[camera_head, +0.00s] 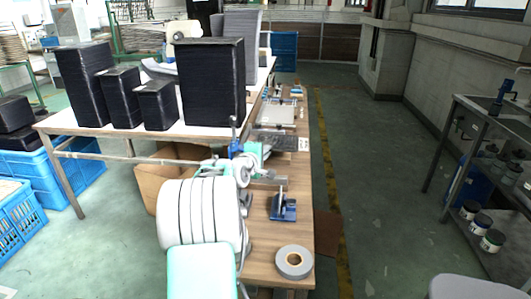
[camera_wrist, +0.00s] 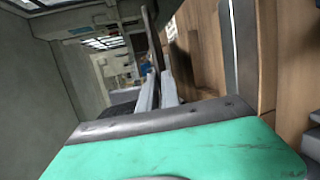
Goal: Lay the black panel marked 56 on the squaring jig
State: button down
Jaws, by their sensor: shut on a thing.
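A thin dark panel (camera_head: 278,141) shows just beyond my mint-coloured hand in the head view, over the wooden bench. Its marking is too small to read. My gripper (camera_wrist: 158,88) is shut on a thin panel (camera_wrist: 153,38), seen nearly edge-on between the fingers in the wrist view; it appears to be the same dark panel. In the head view the hand hides part of the panel's near side, and I cannot tell whether it touches anything below. A pale flat plate with a raised edge (camera_head: 276,115), possibly the squaring jig, lies farther along the bench.
A blue clamp-like tool (camera_head: 283,208) and a grey tape roll (camera_head: 294,262) sit on the near bench (camera_head: 262,228). Tall stacks of black panels (camera_head: 212,85) stand on the white table to the left. The floor to the right is open up to a metal shelf (camera_head: 485,215).

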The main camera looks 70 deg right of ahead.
jog(key=shift+a+f+b, duration=0.1)
jog(key=shift+f+b, duration=0.5)
jog(key=shift+f, duration=0.7)
jog(key=shift+f+b, duration=0.45)
jog(key=shift+f, duration=0.4)
dwell(0.4)
jog(key=c, duration=1.6)
grip_release()
jog(key=shift+o, duration=1.4)
jog(key=shift+r, duration=0.3)
jog(key=shift+a+r, duration=0.15)
jog(key=shift+a, duration=0.1)
jog(key=v, duration=0.7)
jog(key=shift+p, duration=0.35)
